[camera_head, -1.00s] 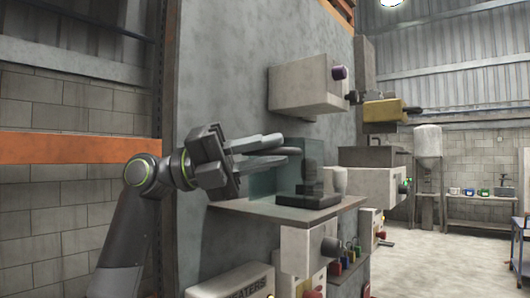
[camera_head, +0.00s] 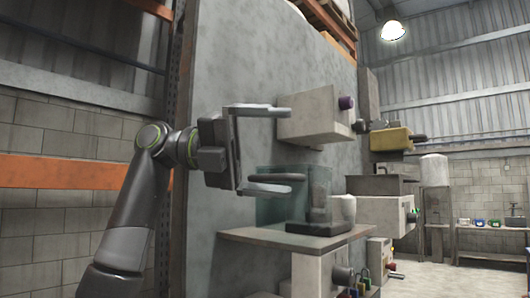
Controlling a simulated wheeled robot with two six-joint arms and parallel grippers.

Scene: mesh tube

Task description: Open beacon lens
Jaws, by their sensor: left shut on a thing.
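My left gripper (camera_head: 277,147) is in front of the grey wall panel, its fingers pointing right. One finger is high and the other low, with a wide gap between them, and I cannot make out what it grips. The lower finger overlaps a translucent teal box (camera_head: 276,208) on a brown shelf. A dark bar near that finger may be part of this box. A dark block and a pale rounded cup-like piece (camera_head: 342,209) stand at the box's right. I cannot tell which of these is the beacon lens. My right gripper is out of view.
A yellow part (camera_head: 390,139) and more boxes stand further right. The brown shelf (camera_head: 262,235) juts out below the gripper. Open floor (camera_head: 425,279) lies at the right.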

